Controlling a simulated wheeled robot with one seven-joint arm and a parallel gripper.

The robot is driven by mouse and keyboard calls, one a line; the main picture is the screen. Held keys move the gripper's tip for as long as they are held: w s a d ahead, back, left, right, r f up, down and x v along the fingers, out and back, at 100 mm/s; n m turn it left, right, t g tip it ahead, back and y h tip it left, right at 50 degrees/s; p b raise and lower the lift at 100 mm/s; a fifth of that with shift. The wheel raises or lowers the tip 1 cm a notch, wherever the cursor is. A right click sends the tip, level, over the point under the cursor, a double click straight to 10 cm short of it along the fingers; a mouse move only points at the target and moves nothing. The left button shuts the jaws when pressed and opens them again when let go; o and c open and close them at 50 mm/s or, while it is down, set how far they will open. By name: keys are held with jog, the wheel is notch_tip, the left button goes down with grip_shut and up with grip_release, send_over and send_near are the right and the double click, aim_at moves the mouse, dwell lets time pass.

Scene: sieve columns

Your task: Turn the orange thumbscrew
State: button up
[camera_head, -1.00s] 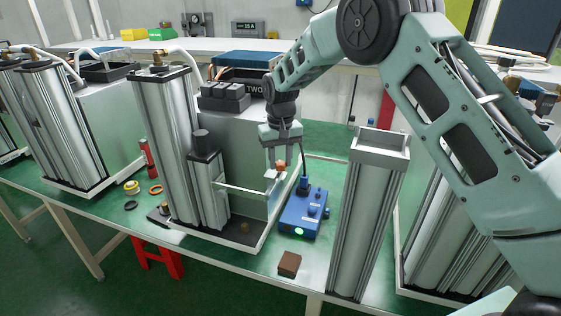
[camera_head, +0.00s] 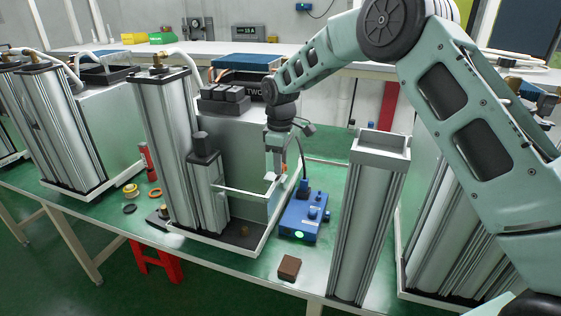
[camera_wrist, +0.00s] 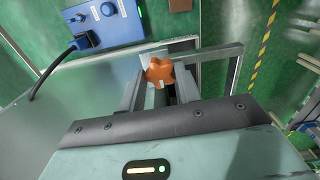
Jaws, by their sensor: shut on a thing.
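The orange thumbscrew (camera_wrist: 160,72) shows in the wrist view as a lobed knob between the tips of my two fingers. It sits by a small pale plate at the metal bracket bar (camera_wrist: 215,55). My gripper (camera_wrist: 160,86) is shut on the thumbscrew. In the head view my gripper (camera_head: 277,173) points down at the end of the thin bracket (camera_head: 240,194) reaching out from the short metal column (camera_head: 208,190). The thumbscrew is mostly hidden behind the fingers there.
A blue box (camera_head: 303,216) with knobs, a green light and a black cable stands right of the bracket. A tall open-topped metal column (camera_head: 368,215) stands further right. A brown block (camera_head: 289,267) lies in front on the green table. Tall columns (camera_head: 165,150) stand left.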

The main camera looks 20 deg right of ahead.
jog(key=shift+r+n, duration=0.15)
jog(key=shift+n, duration=1.55)
jog(key=o, duration=1)
notch_tip(320, 180, up, 17)
jog(key=b, duration=0.3)
jog(key=shift+r, duration=0.15)
